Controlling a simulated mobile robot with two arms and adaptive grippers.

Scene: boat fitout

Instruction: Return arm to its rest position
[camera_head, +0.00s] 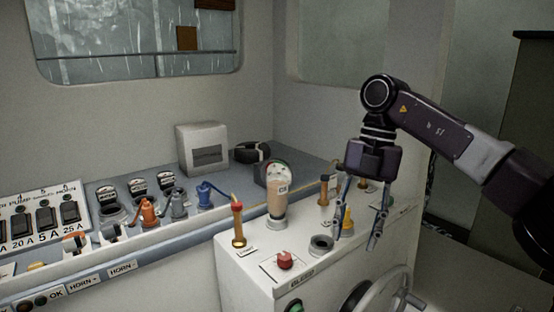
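My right arm comes in from the right edge, bent over the white console (255,265). My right gripper (357,242) points down above the console's right side. Its two fingers are apart, and I see nothing held between them. A yellow-handled lever (347,218) stands close behind the fingers; I cannot tell whether they touch it. My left gripper is not in view.
On the console stand a red-topped lever (238,222), a beige-handled lever (277,200) and a red knob (285,260). A steering wheel (388,292) is at its front. A switch panel (42,218) is at left. A white box (203,149) sits behind.

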